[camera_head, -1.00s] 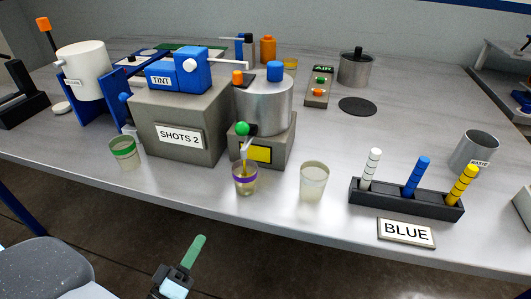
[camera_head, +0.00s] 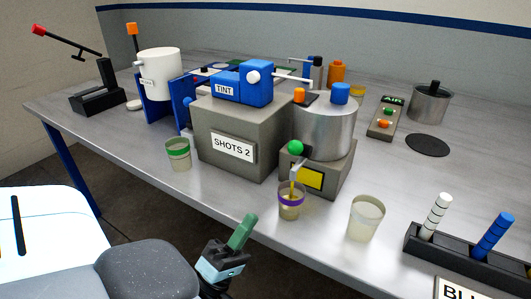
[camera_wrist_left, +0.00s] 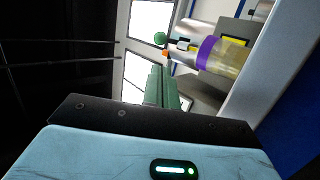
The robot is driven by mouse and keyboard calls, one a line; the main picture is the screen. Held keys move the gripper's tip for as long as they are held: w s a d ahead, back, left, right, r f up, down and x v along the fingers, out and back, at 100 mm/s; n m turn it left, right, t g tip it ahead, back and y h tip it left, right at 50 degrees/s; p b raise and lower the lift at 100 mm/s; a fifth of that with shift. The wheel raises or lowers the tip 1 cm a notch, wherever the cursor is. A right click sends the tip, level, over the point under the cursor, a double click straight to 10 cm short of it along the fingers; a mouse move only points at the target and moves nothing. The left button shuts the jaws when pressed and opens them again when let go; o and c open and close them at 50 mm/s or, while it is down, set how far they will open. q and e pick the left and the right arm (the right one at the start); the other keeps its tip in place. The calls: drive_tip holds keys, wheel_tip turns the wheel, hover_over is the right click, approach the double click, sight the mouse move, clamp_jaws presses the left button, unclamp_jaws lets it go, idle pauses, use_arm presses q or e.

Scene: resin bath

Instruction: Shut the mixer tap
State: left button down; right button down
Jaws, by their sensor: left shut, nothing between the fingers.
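The mixer is a silver metal drum (camera_head: 326,130) on a grey block with a yellow panel. Its tap has a green ball knob (camera_head: 295,148) above a small spout. An amber stream runs from the spout into a cup with a purple band (camera_head: 291,203), which holds some amber liquid. My left gripper (camera_head: 243,230), with green fingers, is shut and empty, in front of the table edge and left of the cup, apart from the tap. In the left wrist view the green knob (camera_wrist_left: 160,38) shows beyond the fingertips, and the purple-banded cup (camera_wrist_left: 208,53) is to the right.
The grey SHOTS 2 box (camera_head: 232,149) with the blue TINT unit (camera_head: 241,82) stands left of the mixer. A green-banded cup (camera_head: 178,155) and a pale cup (camera_head: 366,218) stand near the front edge. A black rack (camera_head: 455,255) holds coloured sticks at right.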

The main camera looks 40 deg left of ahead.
use_arm(q)
drive_tip(key=p, duration=0.3)
approach(299, 149)
drive_tip(key=w+a+r, duration=0.1)
drive_tip(key=w+r, duration=0.2)
drive_tip(key=w, duration=0.1)
drive_tip(key=shift+w, duration=0.25)
drive_tip(key=shift+y+p, duration=0.3)
